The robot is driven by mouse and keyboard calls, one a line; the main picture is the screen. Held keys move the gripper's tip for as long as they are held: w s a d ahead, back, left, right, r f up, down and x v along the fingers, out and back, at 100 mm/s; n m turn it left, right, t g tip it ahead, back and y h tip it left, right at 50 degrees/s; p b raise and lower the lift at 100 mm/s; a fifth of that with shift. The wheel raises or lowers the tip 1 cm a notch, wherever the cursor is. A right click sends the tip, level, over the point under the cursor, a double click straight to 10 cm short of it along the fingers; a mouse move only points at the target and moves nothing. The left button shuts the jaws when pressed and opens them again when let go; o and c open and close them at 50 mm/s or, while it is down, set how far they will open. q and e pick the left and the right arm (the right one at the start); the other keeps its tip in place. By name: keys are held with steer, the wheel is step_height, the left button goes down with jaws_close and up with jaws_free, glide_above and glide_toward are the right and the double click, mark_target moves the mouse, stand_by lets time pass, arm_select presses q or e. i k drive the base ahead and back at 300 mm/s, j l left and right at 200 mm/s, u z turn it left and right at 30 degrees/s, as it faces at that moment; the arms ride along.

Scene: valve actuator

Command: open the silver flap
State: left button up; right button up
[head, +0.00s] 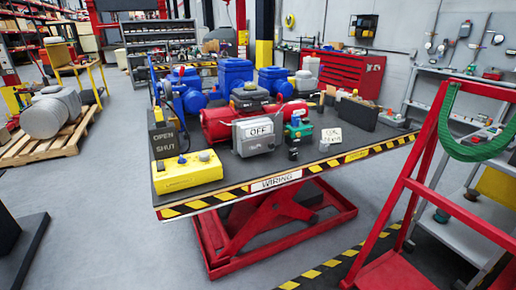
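A silver-grey box front marked "OFF" (257,135) faces me on the actuator at the middle of the workbench. It looks like the silver flap and appears closed, though its hinge and edges are too small to make out. A red cylinder body (216,124) lies behind it and sticks out to its left. Neither of my grippers is in the head view.
The workbench (350,147) has a striped edge and a red lift frame. A yellow control box (187,172) stands left of the actuator, a green part (299,130) right of it. A red ladder (416,165) stands at right.

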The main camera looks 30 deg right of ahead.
mark_target(256, 146)
steer(key=i+l, duration=0.1)
steer(key=l, duration=0.8)
steer(key=i+l, duration=0.15)
steer(key=l, duration=0.35)
